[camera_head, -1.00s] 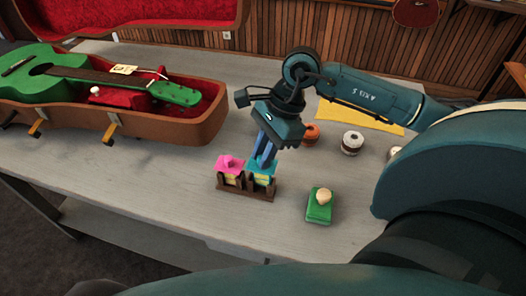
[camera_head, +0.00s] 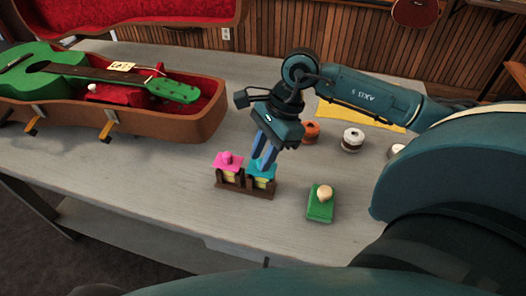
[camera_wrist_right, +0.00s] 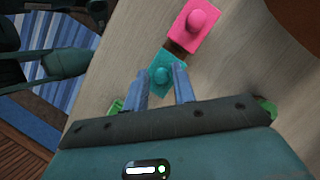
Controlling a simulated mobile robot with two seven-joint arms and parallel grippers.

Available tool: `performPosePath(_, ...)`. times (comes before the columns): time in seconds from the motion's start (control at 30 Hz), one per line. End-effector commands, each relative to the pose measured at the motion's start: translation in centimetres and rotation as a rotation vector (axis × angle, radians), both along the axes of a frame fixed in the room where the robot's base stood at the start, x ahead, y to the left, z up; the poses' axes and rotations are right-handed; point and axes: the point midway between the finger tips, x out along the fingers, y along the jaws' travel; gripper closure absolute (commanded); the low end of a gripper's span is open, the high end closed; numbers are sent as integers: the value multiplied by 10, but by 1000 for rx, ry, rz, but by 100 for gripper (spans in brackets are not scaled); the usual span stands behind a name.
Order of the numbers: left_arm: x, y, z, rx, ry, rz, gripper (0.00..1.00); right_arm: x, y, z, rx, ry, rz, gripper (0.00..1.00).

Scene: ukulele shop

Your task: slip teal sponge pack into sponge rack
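The teal sponge pack (camera_head: 267,172) stands in the right slot of the brown wooden sponge rack (camera_head: 258,193), its yellow side showing below the teal top. A pink pack (camera_head: 226,162) sits in the left slot. My right gripper (camera_head: 263,155) is just above the teal pack. In the right wrist view its blue fingers (camera_wrist_right: 162,84) are spread on either side of the teal pack's round knob (camera_wrist_right: 162,75), with small gaps visible. The pink pack (camera_wrist_right: 197,22) is beyond it there. The fingers hide part of the teal top in the head view. My left gripper is not in view.
Orange (camera_head: 310,132) and white-brown (camera_head: 352,140) rolls stand behind, near a yellow cloth (camera_head: 360,117). An open case (camera_head: 170,127) with a green ukulele is at the left. The front table is clear.

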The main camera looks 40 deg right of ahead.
Motion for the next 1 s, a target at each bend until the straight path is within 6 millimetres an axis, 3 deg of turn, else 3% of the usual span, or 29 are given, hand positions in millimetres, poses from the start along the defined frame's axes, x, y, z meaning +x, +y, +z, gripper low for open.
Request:
performPosePath(0.2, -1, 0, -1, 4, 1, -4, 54, 0, 0, 0, 0, 0, 0, 57)
performPosePath(0.53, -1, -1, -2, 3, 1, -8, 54, 0, -3, 7, -2, -2, -1, 57)
performPosePath(1.0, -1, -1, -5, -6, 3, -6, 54, -3, -39, 95, -1, -3, -2, 57)
